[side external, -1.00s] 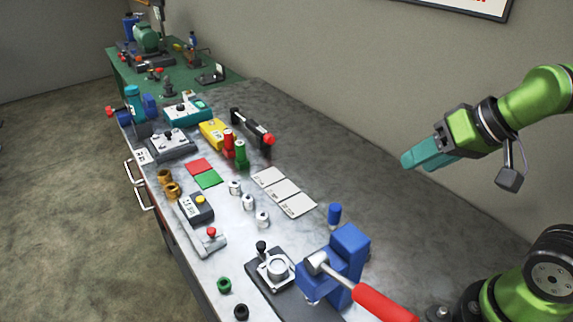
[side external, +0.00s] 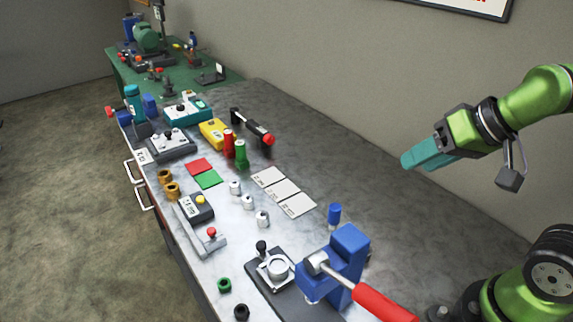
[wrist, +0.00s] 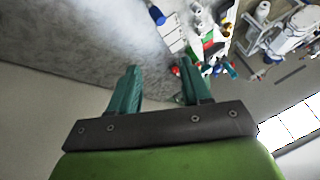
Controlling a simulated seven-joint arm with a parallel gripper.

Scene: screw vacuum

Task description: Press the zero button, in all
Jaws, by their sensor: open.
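A dark caliper-like gauge (side external: 196,212) lies near the front edge of the workbench, with a small display (side external: 187,207) and a round yellow button (side external: 201,199) on top. Its lettering is too small to read, so I cannot tell whether this is the zero button. My gripper (side external: 405,161) is high above the bench's right side, far from the gauge, and points left. In the wrist view, my gripper (wrist: 160,67) has its two teal fingers apart with nothing between them.
A blue press (side external: 343,255) with a red handle stands at the near end. The bench's right rear is clear.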

